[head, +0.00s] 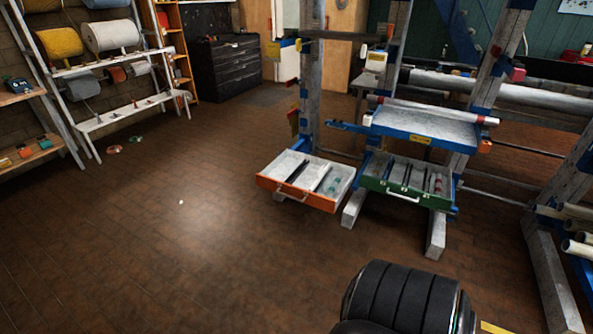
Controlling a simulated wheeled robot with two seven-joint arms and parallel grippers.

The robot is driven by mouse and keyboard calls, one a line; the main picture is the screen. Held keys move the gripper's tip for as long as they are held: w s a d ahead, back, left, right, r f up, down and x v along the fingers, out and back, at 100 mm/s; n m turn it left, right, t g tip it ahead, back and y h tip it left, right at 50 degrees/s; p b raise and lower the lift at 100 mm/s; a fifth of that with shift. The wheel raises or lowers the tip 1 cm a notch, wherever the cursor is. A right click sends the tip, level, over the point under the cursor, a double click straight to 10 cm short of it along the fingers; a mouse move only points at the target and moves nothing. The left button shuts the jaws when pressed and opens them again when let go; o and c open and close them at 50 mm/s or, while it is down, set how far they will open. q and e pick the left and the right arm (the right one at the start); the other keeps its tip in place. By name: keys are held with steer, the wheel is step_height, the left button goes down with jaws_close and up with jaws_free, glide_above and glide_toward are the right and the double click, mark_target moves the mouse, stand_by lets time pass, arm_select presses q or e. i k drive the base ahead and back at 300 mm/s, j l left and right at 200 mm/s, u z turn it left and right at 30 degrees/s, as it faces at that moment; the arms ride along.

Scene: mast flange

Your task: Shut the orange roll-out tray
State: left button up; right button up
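The roll-out tray with the orange front (297,196) is pulled out, low beside the post of the rack in the middle of the head view. Its pale inside is split into compartments by dark dividers, and a light handle is on its front. Small items inside are too small to identify. Neither my left nor my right gripper is in view, so nothing of mine is seen touching the tray.
A tray with a green front (408,193) also stands out, right of the orange one. A blue shelf (425,128) sits above it. Rack legs (436,235) reach the floor nearby. The brown floor (170,230) left and front of the orange tray is clear.

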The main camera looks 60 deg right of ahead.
mark_target(291, 175)
steer(key=z, duration=1.8)
